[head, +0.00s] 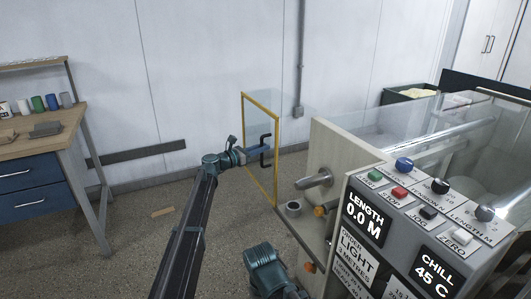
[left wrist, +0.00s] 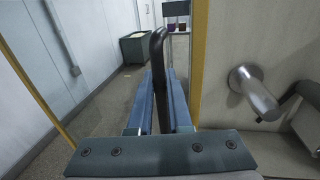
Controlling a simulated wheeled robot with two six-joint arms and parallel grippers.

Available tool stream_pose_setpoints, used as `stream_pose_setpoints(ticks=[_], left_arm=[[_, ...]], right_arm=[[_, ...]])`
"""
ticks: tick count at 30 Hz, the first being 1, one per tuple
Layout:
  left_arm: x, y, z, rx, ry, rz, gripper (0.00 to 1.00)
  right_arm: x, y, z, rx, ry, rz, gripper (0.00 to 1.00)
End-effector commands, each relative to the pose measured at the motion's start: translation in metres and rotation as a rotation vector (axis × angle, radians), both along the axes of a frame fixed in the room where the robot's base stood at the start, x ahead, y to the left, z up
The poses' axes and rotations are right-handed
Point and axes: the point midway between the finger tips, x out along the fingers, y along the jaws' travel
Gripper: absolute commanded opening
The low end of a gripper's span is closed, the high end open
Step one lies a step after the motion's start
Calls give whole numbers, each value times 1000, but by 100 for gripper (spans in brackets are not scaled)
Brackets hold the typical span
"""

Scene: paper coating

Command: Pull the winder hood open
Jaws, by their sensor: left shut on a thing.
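The winder hood is a clear panel in a yellow frame (head: 243,118), standing upright at the left end of the coating machine. Its frame also shows in the left wrist view (left wrist: 198,55). The hood stands swung out at an angle from the machine's side plate. Its black handle (head: 264,158) is on the panel's right-hand face. My left gripper (head: 258,151) is at the handle. In the left wrist view, the blue fingers of the gripper (left wrist: 160,100) are shut around the black handle bar (left wrist: 158,65).
Right of the hood, a metal winder shaft (head: 316,180) sticks out from the pale side plate (head: 335,150). The control console (head: 400,215) stands at the front right. A workbench (head: 45,140) is at the left. The floor between bench and hood is mostly clear.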

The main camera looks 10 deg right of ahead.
Motion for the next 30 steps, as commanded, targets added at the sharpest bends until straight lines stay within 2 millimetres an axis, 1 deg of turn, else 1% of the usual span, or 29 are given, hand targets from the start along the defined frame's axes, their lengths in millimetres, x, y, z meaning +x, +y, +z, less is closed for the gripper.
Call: stream_pose_setpoints(ticks=[2, 12, 13, 17, 18, 26, 30], left_arm=[[3, 1, 0, 0, 0, 1, 0], [2, 1, 0, 0, 0, 1, 0], [2, 1, 0, 0, 0, 1, 23], [2, 1, 0, 0, 0, 1, 46], [2, 1, 0, 0, 0, 1, 47], [2, 2, 0, 0, 0, 0, 47], [-5, 12, 0, 0, 0, 2, 47]], right_arm=[[0, 0, 0, 0, 0, 0, 50], [0, 0, 0, 0, 0, 0, 50], [0, 0, 0, 0, 0, 0, 50], [0, 0, 0, 0, 0, 0, 50], [0, 0, 0, 0, 0, 0, 50], [0, 0, 0, 0, 0, 0, 50], [0, 0, 0, 0, 0, 0, 50]])
